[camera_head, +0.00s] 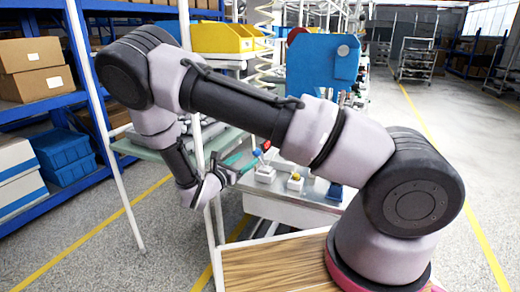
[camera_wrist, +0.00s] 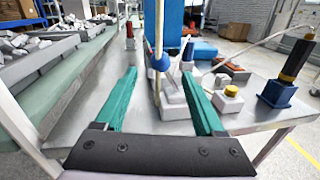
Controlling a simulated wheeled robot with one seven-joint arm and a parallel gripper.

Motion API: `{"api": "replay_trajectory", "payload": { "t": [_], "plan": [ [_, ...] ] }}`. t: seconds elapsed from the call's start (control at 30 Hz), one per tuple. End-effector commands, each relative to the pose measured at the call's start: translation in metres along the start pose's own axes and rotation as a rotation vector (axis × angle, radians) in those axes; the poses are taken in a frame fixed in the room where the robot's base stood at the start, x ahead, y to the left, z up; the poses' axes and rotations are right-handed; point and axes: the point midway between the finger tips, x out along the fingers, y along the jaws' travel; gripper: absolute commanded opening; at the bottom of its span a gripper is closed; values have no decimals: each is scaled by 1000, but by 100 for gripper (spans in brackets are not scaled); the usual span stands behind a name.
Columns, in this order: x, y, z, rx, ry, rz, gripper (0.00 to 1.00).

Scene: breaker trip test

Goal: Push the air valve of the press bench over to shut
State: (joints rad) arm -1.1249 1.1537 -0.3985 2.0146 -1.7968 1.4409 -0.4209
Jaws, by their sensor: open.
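My gripper (camera_wrist: 160,74) is open, its two green fingers spread apart and pointing over the bench top. In the wrist view a blue ball knob (camera_wrist: 161,62) on a lever shows between the fingertips, above a pale base block (camera_wrist: 172,100); this looks like the air valve, though no label is readable. I cannot tell whether a finger touches it. In the head view my gripper (camera_head: 246,160) is low over the metal bench (camera_head: 285,212), beside the blue knob (camera_head: 258,153). The lever's exact tilt is unclear.
A yellow button on a white box (camera_wrist: 230,99) stands right of the right finger. Farther right is a dark handle with a yellow band on a blue base (camera_wrist: 279,92). A red-topped post (camera_wrist: 130,32) stands behind the left finger. Grey trays (camera_wrist: 35,62) line the left.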

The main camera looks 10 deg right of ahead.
Motion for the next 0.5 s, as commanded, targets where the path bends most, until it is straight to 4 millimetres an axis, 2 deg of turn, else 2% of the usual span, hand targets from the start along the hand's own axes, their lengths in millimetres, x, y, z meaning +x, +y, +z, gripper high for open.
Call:
{"api": "replay_trajectory", "payload": {
  "t": [0.17, 0.5],
  "plan": [
    [24, -1, 0, 0, -1, -5, 71],
    [85, -2, 0, 1, 1, -5, 71]
  ]
}}
